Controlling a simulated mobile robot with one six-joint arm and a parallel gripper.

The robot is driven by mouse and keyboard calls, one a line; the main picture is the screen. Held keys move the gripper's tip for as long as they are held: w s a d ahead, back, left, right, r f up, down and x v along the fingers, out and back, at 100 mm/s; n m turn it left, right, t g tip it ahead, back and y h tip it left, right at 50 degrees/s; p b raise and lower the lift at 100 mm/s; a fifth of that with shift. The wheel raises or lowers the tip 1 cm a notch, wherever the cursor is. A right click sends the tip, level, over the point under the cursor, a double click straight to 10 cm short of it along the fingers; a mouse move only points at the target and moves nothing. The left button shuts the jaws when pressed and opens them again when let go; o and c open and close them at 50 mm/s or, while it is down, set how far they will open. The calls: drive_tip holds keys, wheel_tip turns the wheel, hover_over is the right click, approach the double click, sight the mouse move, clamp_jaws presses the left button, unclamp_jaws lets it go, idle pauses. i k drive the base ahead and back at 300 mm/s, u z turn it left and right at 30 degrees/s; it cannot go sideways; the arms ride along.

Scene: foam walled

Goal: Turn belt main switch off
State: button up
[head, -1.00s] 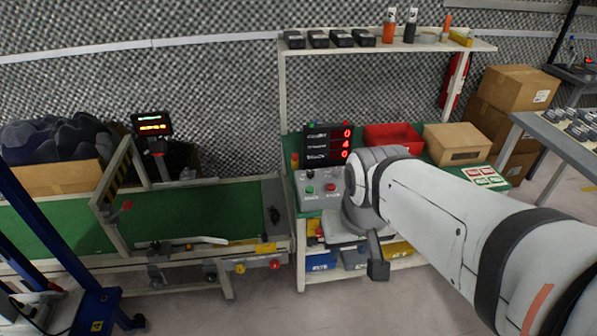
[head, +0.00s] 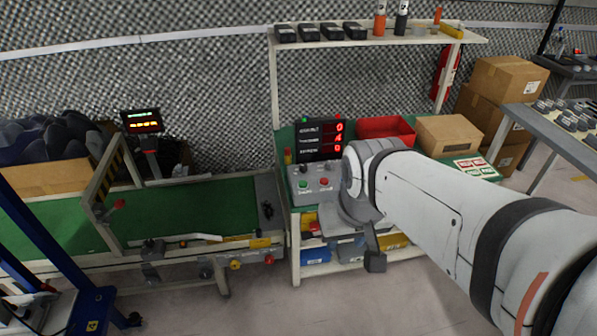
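The green conveyor belt (head: 190,206) runs along the left and ends near the workbench. A grey control box (head: 311,192) on the bench carries a green button, a red button and dark knobs. A yellow button (head: 235,264) and a red button (head: 269,259) sit on the belt's front rail. A red-tipped part (head: 118,204) shows on the belt's frame. I cannot tell which of these is the belt main switch, or its position. My arm reaches in from the lower right; my gripper (head: 375,262) hangs dark in front of the bench, right of the control box. Its fingers are not clear.
A red number display (head: 322,140), a red bin (head: 386,129) and a cardboard box (head: 449,135) stand on the bench. A shelf (head: 370,37) hangs above. A blue post (head: 45,240) stands at the left. Floor is clear before the belt's right end.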

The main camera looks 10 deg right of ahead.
sight(315, 226)
drive_tip(key=z, duration=2.05)
drive_tip(key=k, duration=1.2)
drive_tip(key=u, duration=0.9)
drive_tip(key=i, duration=1)
